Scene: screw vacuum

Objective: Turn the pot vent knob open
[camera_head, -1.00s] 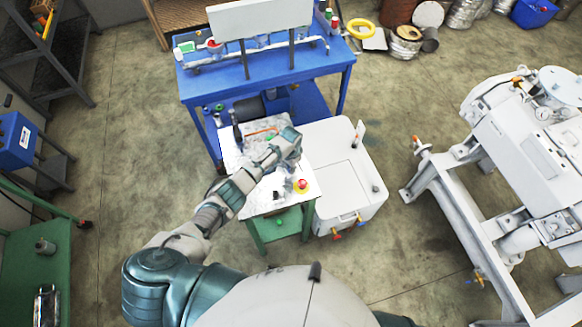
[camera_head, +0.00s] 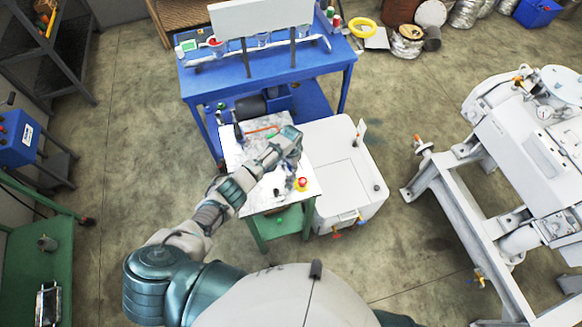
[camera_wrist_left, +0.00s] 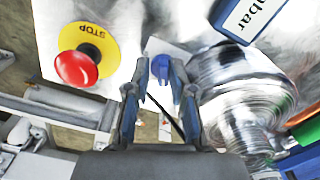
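My left arm reaches over a white-topped bench (camera_head: 262,203) in the head view. My left gripper (camera_head: 288,180) is small there and close to the red stop button. In the left wrist view the two fingers (camera_wrist_left: 161,85) are apart, so the gripper is open. A small blue knob (camera_wrist_left: 160,68), which looks like the vent knob, shows between the fingertips; I cannot tell whether they touch it. A shiny metal pot with a ridged neck (camera_wrist_left: 240,95) is right of the fingers. My right gripper is not in view.
The red stop button (camera_wrist_left: 76,68) on its yellow plate is left of the fingers. A blue-framed label (camera_wrist_left: 250,15) is at the top. In the head view a white cabinet (camera_head: 345,180) stands right of the bench and a blue table (camera_head: 330,75) behind it.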

